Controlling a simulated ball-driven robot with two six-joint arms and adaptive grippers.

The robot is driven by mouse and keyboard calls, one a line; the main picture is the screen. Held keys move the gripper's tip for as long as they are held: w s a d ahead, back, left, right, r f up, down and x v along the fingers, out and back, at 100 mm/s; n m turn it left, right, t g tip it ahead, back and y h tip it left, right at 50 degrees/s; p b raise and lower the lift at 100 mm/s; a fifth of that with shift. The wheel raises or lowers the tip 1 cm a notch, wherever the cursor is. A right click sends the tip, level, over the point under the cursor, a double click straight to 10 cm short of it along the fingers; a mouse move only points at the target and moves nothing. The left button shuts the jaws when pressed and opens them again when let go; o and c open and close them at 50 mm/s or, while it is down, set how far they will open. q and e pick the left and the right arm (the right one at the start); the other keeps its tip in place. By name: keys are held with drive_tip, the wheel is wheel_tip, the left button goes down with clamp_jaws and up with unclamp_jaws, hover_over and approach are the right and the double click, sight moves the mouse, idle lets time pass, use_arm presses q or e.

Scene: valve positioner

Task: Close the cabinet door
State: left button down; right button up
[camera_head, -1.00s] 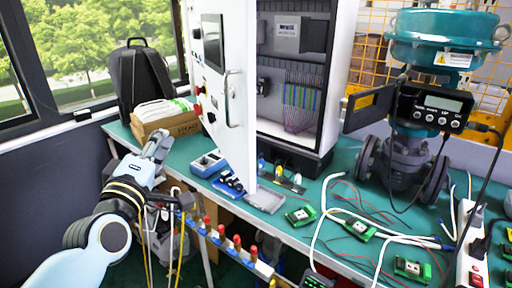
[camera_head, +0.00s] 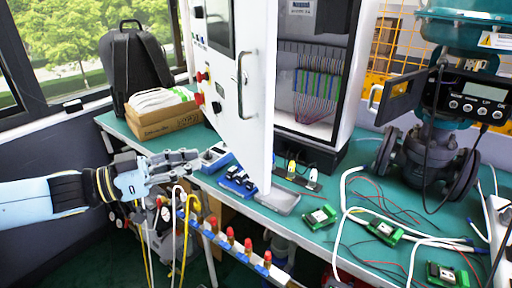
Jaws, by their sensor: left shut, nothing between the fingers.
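The cabinet door (camera_head: 240,110) is white, with a metal handle and red buttons on its face. It stands swung open toward me, left of the cabinet (camera_head: 345,70), whose inside with coloured wires shows. My left gripper (camera_head: 194,161) is shut and empty. My right gripper is not in view.
The green table (camera_head: 318,242) carries a blue meter (camera_head: 213,158), small green circuit boards (camera_head: 320,217), loose cables and a large teal valve (camera_head: 440,125). A cardboard box (camera_head: 160,120) and black backpack (camera_head: 135,65) are at the back left. A rail with red-capped fittings (camera_head: 230,236) runs below the front edge.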

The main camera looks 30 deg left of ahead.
use_arm(q)
approach(261, 144)
drive_tip(key=p+x, duration=0.1)
drive_tip(key=x, duration=0.6)
drive_tip(key=shift+w+d, duration=0.1)
drive_tip(key=shift+w, duration=0.05)
drive_tip(key=shift+d, duration=0.1)
